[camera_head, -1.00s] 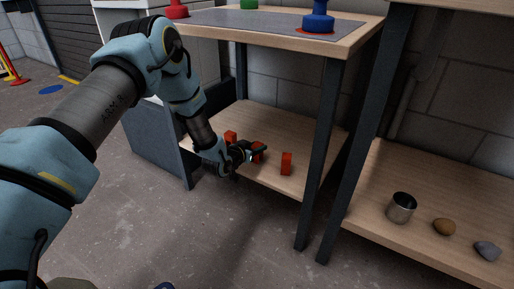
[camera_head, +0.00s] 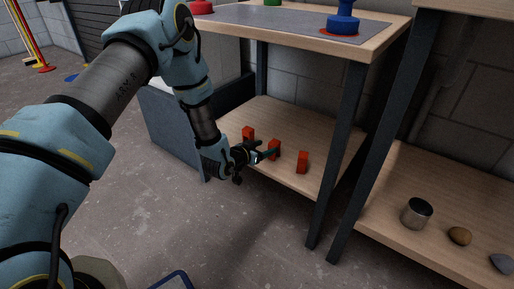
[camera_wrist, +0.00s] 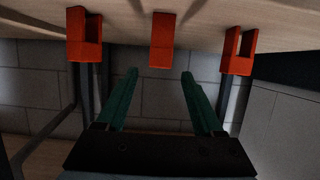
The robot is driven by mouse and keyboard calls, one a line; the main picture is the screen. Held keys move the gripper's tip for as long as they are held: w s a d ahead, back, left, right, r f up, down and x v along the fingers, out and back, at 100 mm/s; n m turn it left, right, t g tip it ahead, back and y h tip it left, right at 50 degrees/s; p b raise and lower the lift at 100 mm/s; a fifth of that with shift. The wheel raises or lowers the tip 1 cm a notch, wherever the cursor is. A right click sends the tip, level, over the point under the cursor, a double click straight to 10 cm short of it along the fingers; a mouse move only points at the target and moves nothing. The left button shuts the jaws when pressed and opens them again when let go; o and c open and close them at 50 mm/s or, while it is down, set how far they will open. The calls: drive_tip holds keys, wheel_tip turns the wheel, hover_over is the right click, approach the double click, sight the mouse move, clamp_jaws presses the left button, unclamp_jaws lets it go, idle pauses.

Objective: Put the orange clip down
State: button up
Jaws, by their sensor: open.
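Three orange-red clips stand in a row on the lower wooden shelf (camera_head: 300,125): a left one (camera_head: 248,132), a middle one (camera_head: 275,147) and a right one (camera_head: 302,162). My gripper (camera_head: 266,155) is open at the shelf's front edge, beside the middle clip. In the wrist view, which looks upside down, the middle clip (camera_wrist: 161,40) lies beyond the green fingertips of my gripper (camera_wrist: 160,75), with a visible gap and nothing held. The two outer clips, (camera_wrist: 84,38) and (camera_wrist: 239,52), show an open slot; the middle one shows a plain face.
The upper tabletop (camera_head: 372,52) with a blue knobbed object (camera_head: 343,20) is above the shelf. A dark table leg (camera_head: 338,150) stands right of the clips. A metal cup (camera_head: 416,213) and stones (camera_head: 459,236) sit on the neighbouring shelf.

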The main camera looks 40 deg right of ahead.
drive_tip(key=v, duration=0.5)
drive_tip(key=shift+a+r+p, duration=0.1)
drive_tip(key=shift+a+p, duration=0.05)
drive_tip(key=shift+p, duration=0.2)
drive_tip(key=w+a+r+n+t+y, duration=0.1)
drive_tip(key=w+a+r+n+y, duration=0.15)
drive_tip(key=w+a, duration=0.35)
drive_tip(key=w+a+r+n+t+y, duration=0.1)
drive_tip(key=w+a+r+y, duration=0.25)
drive_tip(key=a, duration=0.45)
drive_tip(key=w+a+r+n+y, duration=0.2)
drive_tip(key=w+a+r, duration=0.25)
drive_tip(key=a, duration=0.35)
drive_tip(key=s+a+r+n+g+y, duration=0.1)
drive_tip(key=s+a+r+n+y, duration=0.15)
drive_tip(key=a, duration=0.55)
drive_tip(key=s+a+r+n+y, duration=0.1)
drive_tip(key=a+r+n+y, duration=0.15)
drive_tip(key=a, duration=0.65)
drive_tip(key=s+a+r+n+g, duration=0.3)
drive_tip(key=s+a+r, duration=0.2)
drive_tip(key=s+a, duration=0.4)
drive_tip(key=shift+s, duration=0.55)
